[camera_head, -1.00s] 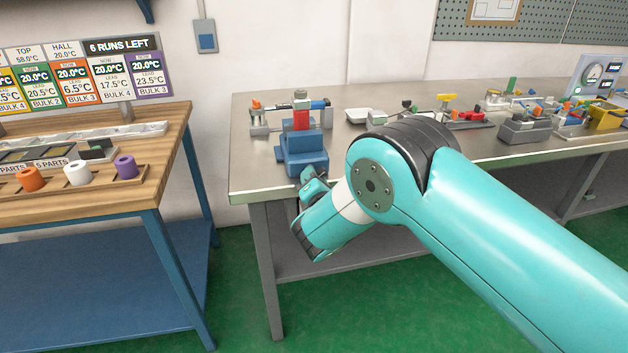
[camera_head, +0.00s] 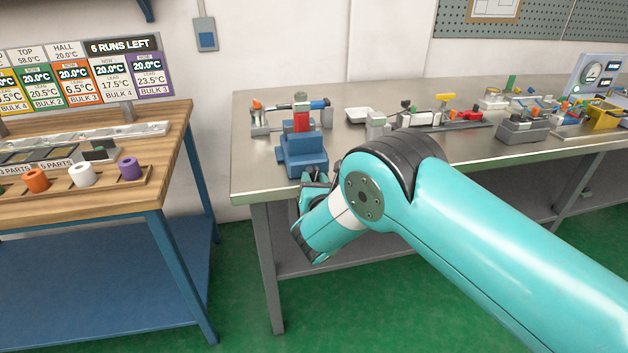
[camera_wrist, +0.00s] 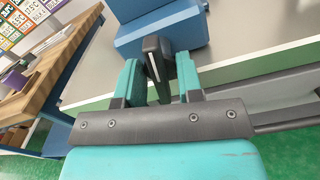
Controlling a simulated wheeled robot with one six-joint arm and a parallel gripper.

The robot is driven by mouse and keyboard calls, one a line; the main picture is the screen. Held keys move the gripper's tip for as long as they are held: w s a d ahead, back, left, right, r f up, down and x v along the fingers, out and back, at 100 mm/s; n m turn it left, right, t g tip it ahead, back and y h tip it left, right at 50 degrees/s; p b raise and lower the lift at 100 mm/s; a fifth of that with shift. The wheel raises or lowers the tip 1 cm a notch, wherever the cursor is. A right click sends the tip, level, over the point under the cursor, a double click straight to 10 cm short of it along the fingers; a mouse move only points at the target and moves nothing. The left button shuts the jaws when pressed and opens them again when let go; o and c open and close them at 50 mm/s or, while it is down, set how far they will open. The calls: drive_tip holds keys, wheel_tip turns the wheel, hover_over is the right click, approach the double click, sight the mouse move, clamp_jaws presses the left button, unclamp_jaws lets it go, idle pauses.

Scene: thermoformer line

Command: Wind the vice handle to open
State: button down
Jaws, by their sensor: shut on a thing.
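The blue vice (camera_head: 303,152) stands at the left front corner of the metal bench, with a red block (camera_head: 300,119) at its top. It also shows in the wrist view (camera_wrist: 165,28). A dark flat bar, the vice handle (camera_wrist: 158,66), stands in front of the vice body in the wrist view. My gripper (camera_wrist: 160,80) has its two teal fingers either side of this bar and is shut on it.
The metal bench (camera_head: 255,165) carries a white tray (camera_head: 361,114), a grey fixture (camera_head: 377,126) and several small tools to the right. A wooden-topped table (camera_head: 168,170) with coloured rolls stands at left. A floor gap separates the two tables.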

drive_tip(key=n, duration=0.2)
drive_tip(key=shift+s+f+n, duration=0.1)
drive_tip(key=shift+n, duration=0.2)
drive_tip(key=shift+n+p, duration=0.55)
drive_tip(key=shift+n, duration=1.85)
drive_tip(key=c, duration=0.7)
unclamp_jaws()
